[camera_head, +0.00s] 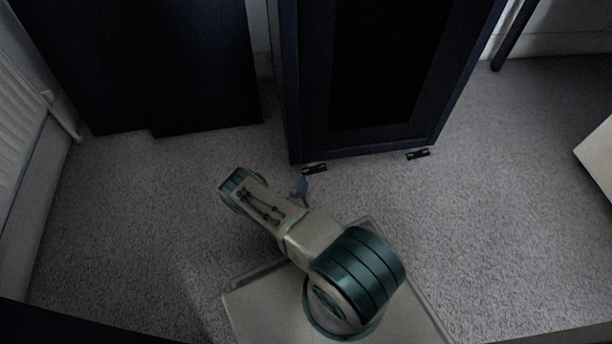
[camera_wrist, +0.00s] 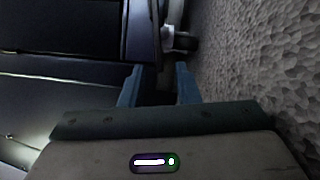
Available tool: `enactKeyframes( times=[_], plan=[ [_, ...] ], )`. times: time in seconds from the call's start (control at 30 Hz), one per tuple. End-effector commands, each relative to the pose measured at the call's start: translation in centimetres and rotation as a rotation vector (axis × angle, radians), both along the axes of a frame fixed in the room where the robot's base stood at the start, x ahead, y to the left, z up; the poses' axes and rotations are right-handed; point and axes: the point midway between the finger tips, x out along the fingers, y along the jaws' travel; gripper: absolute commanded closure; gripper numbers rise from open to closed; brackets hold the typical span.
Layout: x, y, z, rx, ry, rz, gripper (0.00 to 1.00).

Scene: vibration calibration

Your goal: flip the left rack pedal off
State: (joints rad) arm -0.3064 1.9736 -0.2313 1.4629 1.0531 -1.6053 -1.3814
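The rack is a tall dark cabinet (camera_head: 290,100) at the top centre of the head view. Its left pedal (camera_head: 314,169) is a small black piece low at the front left corner, just above the carpet. A similar right pedal (camera_head: 418,154) sits at the front right corner. My gripper (camera_head: 300,188) is low over the floor, just in front and slightly left of the left pedal. In the wrist view my gripper (camera_wrist: 158,86) has its two blue fingers apart, with a dark gap between them. I cannot tell whether a finger touches the pedal.
Dark panels (camera_head: 170,70) stand to the left of the rack. A white radiator (camera_head: 20,115) is on the left wall. A pale box-like thing (camera_head: 598,155) is at the right edge. Grey carpet (camera_head: 500,200) is clear on the right and in front of the rack.

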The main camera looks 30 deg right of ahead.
Motion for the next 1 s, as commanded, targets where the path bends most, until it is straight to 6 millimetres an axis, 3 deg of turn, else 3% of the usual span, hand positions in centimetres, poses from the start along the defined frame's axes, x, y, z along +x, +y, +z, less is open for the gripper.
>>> enactKeyframes(
  times=[0.1,0.3,0.7,0.8,0.83,1.0],
  plan=[
    [2.0,-1.7,0.0,-0.002,-0.006,-0.005,0.71],
    [4.0,-3.0,0.4,0.0,-0.005,0.001,0.71],
    [4.7,-3.4,0.6,0.0,-0.003,0.003,0.71],
    [4.7,-3.5,0.6,-0.001,-0.003,0.003,0.96],
    [4.6,-3.5,0.6,-0.001,-0.003,0.003,1.0],
    [4.6,-3.5,0.6,0.001,-0.003,0.002,1.0]
  ],
)
